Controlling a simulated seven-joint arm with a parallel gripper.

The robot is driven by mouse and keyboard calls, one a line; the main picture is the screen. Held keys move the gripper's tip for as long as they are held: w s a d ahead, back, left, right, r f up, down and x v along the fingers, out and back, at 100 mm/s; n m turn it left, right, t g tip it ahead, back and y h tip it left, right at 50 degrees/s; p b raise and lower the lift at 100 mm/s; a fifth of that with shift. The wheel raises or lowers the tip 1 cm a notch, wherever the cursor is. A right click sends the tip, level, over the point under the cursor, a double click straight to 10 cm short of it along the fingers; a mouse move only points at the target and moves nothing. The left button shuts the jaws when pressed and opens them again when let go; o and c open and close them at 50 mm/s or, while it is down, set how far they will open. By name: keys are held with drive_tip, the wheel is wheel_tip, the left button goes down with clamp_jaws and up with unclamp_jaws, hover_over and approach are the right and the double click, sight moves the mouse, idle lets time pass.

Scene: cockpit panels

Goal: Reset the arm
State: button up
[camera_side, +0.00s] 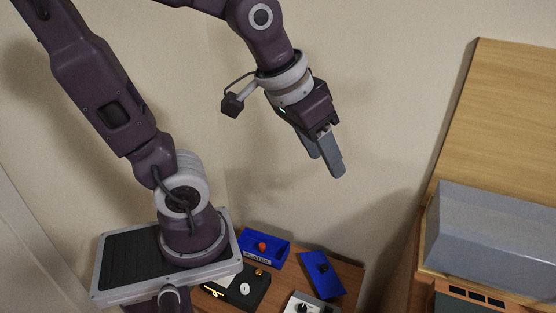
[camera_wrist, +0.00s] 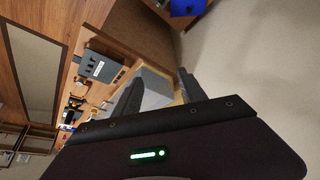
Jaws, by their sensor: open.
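My gripper (camera_side: 331,154) hangs in the air at the upper middle of the side view, pointing down and to the right. It is well above the cockpit panels and touches nothing. Its two grey fingers also show in the wrist view (camera_wrist: 160,88), spread apart with nothing held between them. In the side view the fingers overlap, so the gap is hard to see there.
A grey box (camera_side: 492,240) stands on the right. The air around the gripper is free; a wall is behind.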

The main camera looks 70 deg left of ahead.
drive_tip(key=s+m, duration=0.1)
drive_tip(key=s, duration=0.7)
drive_tip(key=shift+d+r+m, duration=0.3)
drive_tip(key=shift+d+r, duration=0.1)
drive_tip(key=shift+d, duration=0.05)
